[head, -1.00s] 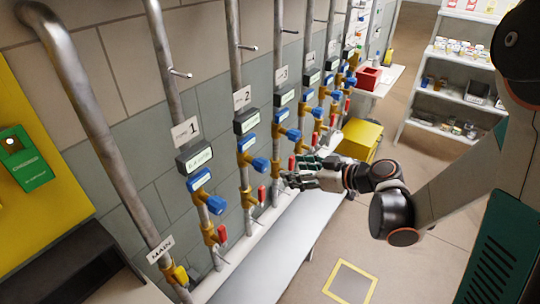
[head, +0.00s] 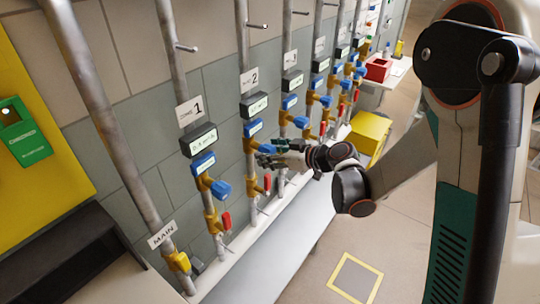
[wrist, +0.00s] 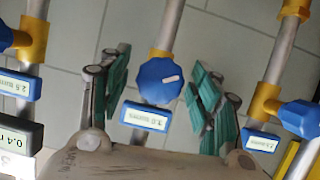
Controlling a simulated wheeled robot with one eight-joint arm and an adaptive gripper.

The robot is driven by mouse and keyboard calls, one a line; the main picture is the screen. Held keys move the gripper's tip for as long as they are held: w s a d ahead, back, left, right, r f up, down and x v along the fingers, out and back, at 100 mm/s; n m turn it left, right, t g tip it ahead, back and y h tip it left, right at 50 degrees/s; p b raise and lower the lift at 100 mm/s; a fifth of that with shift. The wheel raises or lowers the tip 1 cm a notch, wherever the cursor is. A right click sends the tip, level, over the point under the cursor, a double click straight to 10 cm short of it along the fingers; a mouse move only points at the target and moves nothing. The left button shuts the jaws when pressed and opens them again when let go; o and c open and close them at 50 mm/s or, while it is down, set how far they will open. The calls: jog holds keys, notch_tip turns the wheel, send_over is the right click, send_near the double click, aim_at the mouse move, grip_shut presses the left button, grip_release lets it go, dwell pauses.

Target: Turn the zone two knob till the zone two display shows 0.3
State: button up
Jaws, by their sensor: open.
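The zone two knob (wrist: 160,80) is a blue, lobed knob with a white mark, on a brass valve. In the wrist view it sits between the spread green-padded fingers of my gripper (wrist: 159,74), with a gap on both sides. My gripper (head: 268,157) is open and holds nothing. In the head view its fingers cover most of that knob. The zone two display (head: 254,105) is a dark box with a pale screen under the "2" plate; its digits are too small to read. It is out of sight in the wrist view.
The zone one knob (head: 220,188) is on the pipe to the left, with a red lever (head: 226,220) below. In the wrist view, a neighbouring display (wrist: 17,137) reads about 0.4. More pipes with blue knobs run to the right. A yellow box (head: 368,133) stands beyond.

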jog(key=shift+w+a+f, duration=0.1)
jog(key=shift+w+a, duration=0.1)
jog(key=shift+a, duration=0.05)
jog(key=c, duration=1)
jog(key=shift+c, duration=0.2)
jog(key=m+g+y, duration=0.1)
jog(key=m, duration=0.1)
jog(key=shift+m+g+b, duration=0.3)
jog(key=shift+b, duration=0.1)
jog(key=shift+m+g+y+b, duration=0.65)
jog(key=shift+m+y, duration=0.35)
jog(key=shift+m, duration=0.5)
